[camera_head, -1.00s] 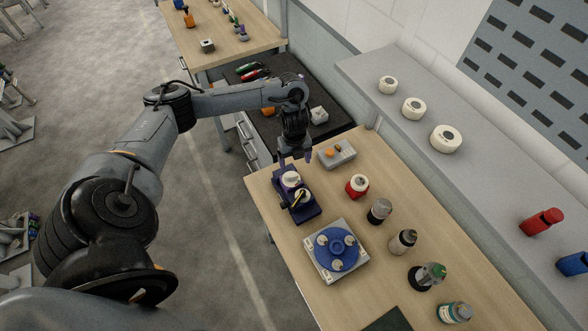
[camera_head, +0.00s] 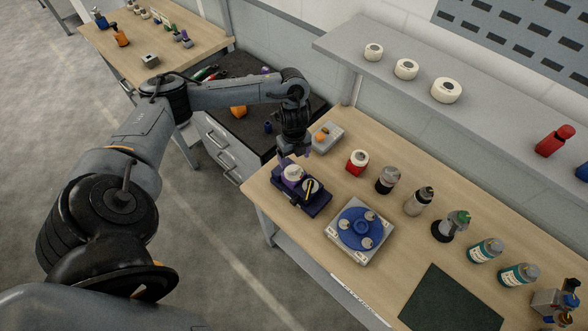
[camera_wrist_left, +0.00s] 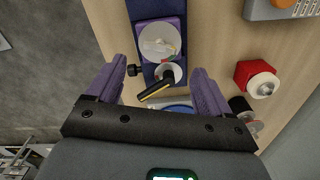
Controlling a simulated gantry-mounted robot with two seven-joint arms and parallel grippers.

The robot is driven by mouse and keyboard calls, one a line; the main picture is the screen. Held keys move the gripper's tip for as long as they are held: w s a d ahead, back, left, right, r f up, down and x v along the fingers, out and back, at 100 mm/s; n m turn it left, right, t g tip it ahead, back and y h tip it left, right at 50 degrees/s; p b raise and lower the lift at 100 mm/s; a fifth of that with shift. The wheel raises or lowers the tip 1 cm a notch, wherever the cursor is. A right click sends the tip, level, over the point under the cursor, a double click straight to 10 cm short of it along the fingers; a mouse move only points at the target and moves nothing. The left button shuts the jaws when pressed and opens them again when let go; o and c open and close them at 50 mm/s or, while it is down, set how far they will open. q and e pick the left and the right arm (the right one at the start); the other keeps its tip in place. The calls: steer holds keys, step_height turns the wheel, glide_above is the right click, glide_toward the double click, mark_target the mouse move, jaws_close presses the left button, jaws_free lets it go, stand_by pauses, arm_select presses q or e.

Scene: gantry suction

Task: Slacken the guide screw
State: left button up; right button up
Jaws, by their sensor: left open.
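A purple and dark blue fixture (camera_head: 314,207) stands near the left edge of the bench, with a large white disc (camera_head: 293,173) and a smaller pale disc (camera_head: 310,186) on it. In the left wrist view a black knob (camera_wrist_left: 134,70) sticks out of the fixture's left side; it may be the guide screw. A black and yellow lever (camera_wrist_left: 157,88) crosses the smaller disc. My left gripper (camera_head: 295,156) is over the fixture. In the left wrist view its purple fingers (camera_wrist_left: 160,80) are apart, one on each side of the fixture, with nothing held. My right gripper is not in view.
A white plate with a blue disc (camera_head: 361,228) stands close by. A red jar (camera_head: 357,162), a grey box (camera_head: 326,138) and several bottles line the back. A shelf with white rolls (camera_head: 406,69) overhangs the wall side. A dark green mat (camera_head: 447,298) lies at the right.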

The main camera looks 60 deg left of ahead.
mark_target(294, 169)
arm_select(q)
step_height(294, 169, down, 4)
steer(key=shift+f, duration=1.3)
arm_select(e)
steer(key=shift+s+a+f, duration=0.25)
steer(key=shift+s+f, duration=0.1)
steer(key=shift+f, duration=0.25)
